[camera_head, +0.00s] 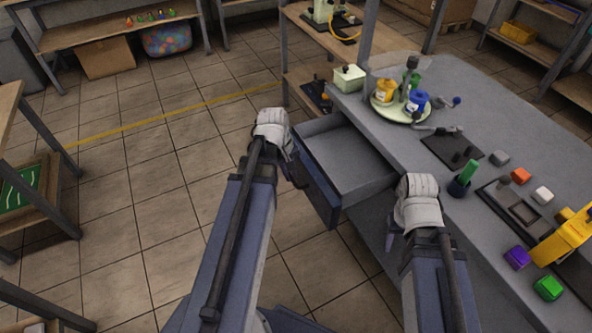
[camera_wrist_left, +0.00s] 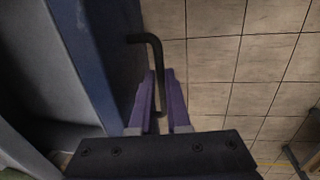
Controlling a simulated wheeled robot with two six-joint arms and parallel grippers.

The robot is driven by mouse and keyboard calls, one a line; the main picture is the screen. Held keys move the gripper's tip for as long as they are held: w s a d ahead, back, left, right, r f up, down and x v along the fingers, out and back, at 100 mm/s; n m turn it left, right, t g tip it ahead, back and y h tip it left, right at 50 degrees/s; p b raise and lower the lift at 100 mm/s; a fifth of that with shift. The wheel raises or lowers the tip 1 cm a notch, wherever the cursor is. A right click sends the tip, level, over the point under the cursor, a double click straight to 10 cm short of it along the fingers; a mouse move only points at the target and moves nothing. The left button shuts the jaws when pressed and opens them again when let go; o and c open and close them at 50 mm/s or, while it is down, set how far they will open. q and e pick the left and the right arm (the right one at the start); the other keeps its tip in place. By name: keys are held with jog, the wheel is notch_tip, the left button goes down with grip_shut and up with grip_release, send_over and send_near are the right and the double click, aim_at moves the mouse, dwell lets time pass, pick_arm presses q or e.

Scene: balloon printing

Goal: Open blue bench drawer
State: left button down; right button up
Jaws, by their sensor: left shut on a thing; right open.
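The blue bench drawer (camera_head: 346,163) is pulled out from the side of the grey-topped bench (camera_head: 480,85), and its grey inside looks empty. Its dark blue front (camera_head: 318,188) faces left. In the left wrist view, the drawer's black bar handle (camera_wrist_left: 155,60) runs down between the fingers of my left gripper (camera_wrist_left: 160,112). My left gripper (camera_head: 290,170) is shut on this handle; in the head view its fingers are partly hidden by the wrist. My right gripper (camera_head: 392,235) is open beside the bench's side, below the drawer; its fingers are mostly hidden.
The bench top holds a round tray (camera_head: 404,114) with ink bottles, a green-handled tool in a cup (camera_head: 462,180), coloured blocks and a yellow machine (camera_head: 566,236). A pale green box (camera_head: 349,78) stands at the bench corner. Tiled floor left of the drawer is clear.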

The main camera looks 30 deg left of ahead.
pick_arm(q)
jog(key=c, duration=0.9)
grip_release()
jog(key=r+p, duration=0.5)
jog(key=s+a+r+p, duration=0.1)
jog(key=r+p, duration=0.1)
jog(key=shift+r+p, duration=0.35)
jog(key=shift+p, duration=0.05)
jog(key=d+r+m+p, duration=0.1)
jog(key=d+m, duration=0.1)
jog(key=d, duration=0.2)
jog(key=s+d+r+m+g+p, duration=0.1)
jog(key=d+m, duration=0.1)
jog(key=d, duration=0.2)
jog(key=s+d+m+p, duration=0.1)
jog(key=d+m, duration=0.1)
jog(key=d, duration=0.2)
jog(key=shift+d+r+y, duration=0.3)
jog(key=shift+r+y, duration=0.1)
jog(key=shift+s+d+r+m+g+y+p, duration=0.15)
jog(key=shift+s+d+r+m+y+p, duration=0.25)
jog(key=shift+s+d+m, duration=1.2)
jog(key=shift+s+d+r+m+g+y+p, duration=0.2)
jog(key=shift+s+d+r+m+p, duration=0.25)
jog(key=shift+d+m, duration=1.25)
jog(key=shift+s+d+r+m+g+y+p, duration=0.25)
jog(key=shift+s+d+r+m+p, duration=0.55)
jog(key=shift+d, duration=1.75)
